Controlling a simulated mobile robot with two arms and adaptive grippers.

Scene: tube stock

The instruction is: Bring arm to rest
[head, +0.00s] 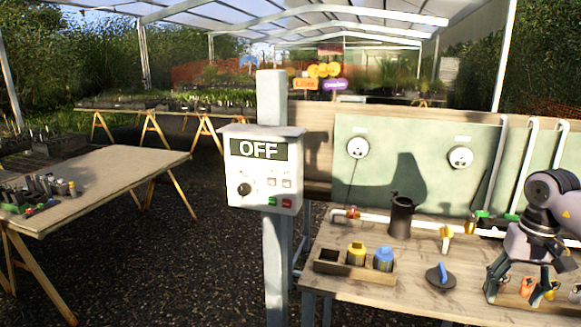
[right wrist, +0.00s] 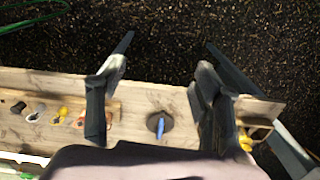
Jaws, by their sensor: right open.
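My right gripper (head: 518,284) comes in from the right edge in the head view, over the right part of the potting bench (head: 350,282). Its fingers are spread and nothing is held between them. In the right wrist view the open fingers of the gripper (right wrist: 168,46) show apart, with bench and dark gravel behind them. A dark disc with a blue handle (head: 440,275) lies on the bench left of the gripper; its blue handle (right wrist: 160,128) also shows in the right wrist view. My left gripper is not in view.
A wooden tray (head: 342,278) holds a yellow-topped and a blue-topped bottle. A black jug (head: 401,216) and a yellow-handled valve (head: 446,236) stand behind. Small orange and yellow items (head: 527,287) are near the gripper. A grey control box (head: 262,170) reads OFF.

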